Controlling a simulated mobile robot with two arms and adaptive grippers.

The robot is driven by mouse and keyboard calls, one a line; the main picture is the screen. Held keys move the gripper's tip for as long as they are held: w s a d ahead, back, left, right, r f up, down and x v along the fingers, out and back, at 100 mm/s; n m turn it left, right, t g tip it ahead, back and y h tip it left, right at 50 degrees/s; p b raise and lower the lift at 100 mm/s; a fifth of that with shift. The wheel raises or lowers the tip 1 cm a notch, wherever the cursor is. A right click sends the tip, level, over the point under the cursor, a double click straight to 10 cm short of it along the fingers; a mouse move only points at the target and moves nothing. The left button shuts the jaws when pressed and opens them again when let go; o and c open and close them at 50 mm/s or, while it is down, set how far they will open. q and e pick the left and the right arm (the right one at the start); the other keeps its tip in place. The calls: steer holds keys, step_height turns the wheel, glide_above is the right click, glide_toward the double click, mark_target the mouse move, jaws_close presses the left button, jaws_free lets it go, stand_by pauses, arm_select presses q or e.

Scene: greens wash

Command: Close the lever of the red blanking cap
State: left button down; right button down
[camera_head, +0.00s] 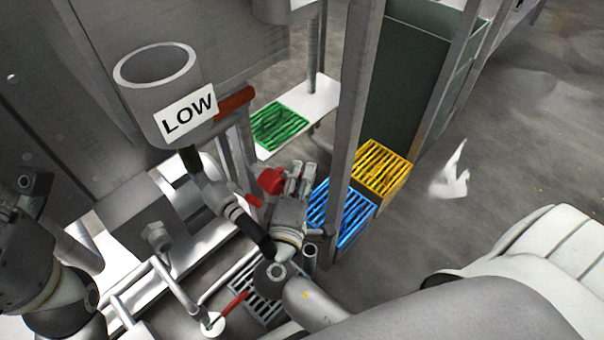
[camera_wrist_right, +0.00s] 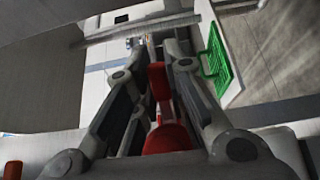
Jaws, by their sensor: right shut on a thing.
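The red blanking cap (camera_head: 270,180) sits near the middle of the head view, just left of my right gripper (camera_head: 300,172). The right wrist view shows the cap's round red body (camera_wrist_right: 168,138) low between the fingers. A red bar, the cap's lever (camera_wrist_right: 157,80), stands up from it between the two fingers of my right gripper (camera_wrist_right: 160,65). The fingers are close around this lever; their exact contact is partly hidden. My left arm (camera_head: 40,265) shows at the left edge, but its gripper cannot be made out.
A grey vessel marked LOW (camera_head: 158,90) and a red handle (camera_head: 235,99) stand above left of the cap. A green grate (camera_head: 280,125), a blue crate (camera_head: 340,212) and a yellow crate (camera_head: 382,166) lie beyond. A red lever (camera_head: 232,303) is low in front. Open floor lies right.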

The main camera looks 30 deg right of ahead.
steer(key=c, duration=1.4)
jaws_free()
steer(key=shift+c, duration=0.2)
steer(key=v, duration=1.2)
